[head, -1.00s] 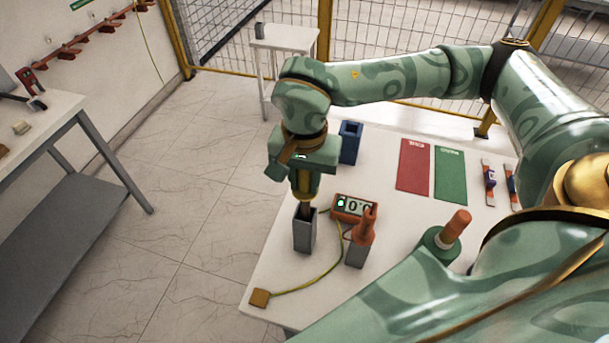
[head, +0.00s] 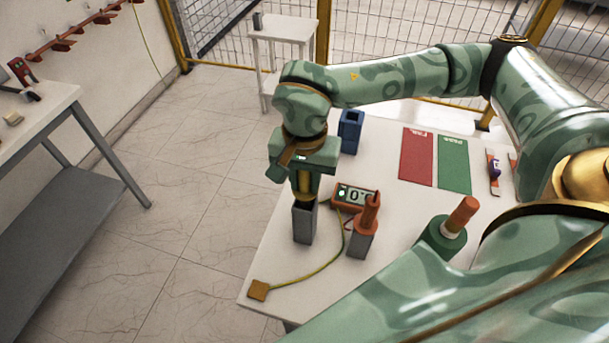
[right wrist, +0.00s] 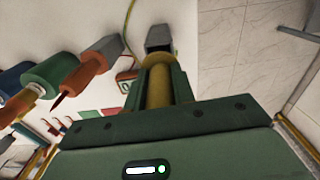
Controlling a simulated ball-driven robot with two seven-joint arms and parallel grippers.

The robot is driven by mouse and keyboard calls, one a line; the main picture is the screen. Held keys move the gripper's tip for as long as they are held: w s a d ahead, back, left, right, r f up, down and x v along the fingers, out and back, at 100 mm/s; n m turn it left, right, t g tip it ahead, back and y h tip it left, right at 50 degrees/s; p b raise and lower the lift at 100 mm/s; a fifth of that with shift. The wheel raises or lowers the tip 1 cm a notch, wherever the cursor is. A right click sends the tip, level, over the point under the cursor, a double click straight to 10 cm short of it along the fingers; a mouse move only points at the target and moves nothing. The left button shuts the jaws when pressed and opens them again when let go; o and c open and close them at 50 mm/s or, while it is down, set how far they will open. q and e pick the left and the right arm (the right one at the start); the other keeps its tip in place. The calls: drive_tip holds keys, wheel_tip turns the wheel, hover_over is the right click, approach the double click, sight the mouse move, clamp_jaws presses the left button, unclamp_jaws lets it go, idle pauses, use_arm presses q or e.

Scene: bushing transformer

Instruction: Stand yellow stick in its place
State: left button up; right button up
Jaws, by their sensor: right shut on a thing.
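The yellow stick (head: 305,187) hangs upright below my right gripper (head: 304,172), which is shut on it. Its lower end is at the mouth of a grey upright holder (head: 304,226) near the table's left edge, and appears to go into it. In the right wrist view the yellow stick (right wrist: 158,88) lies between the fingers (right wrist: 160,80), in line with the grey holder (right wrist: 159,38). How deep the stick sits is hidden. My left gripper is not in view.
Close on the right, an orange tool (head: 370,209) stands in another grey holder (head: 361,245). A display box (head: 355,197) with a yellow-green cable is behind.

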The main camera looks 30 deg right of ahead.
sight(305, 192)
drive_tip(key=shift+f+b, duration=0.85)
drive_tip(key=shift+f, duration=0.5)
drive_tip(key=shift+f+b, duration=0.45)
drive_tip(key=shift+f, duration=0.25)
idle(0.5)
drive_tip(key=o, duration=1.1)
drive_tip(key=shift+c, duration=0.2)
wheel_tip(305, 192, up, 16)
drive_tip(key=shift+r+p, duration=0.2)
drive_tip(key=shift+p, duration=0.3)
drive_tip(key=shift+f, duration=0.1)
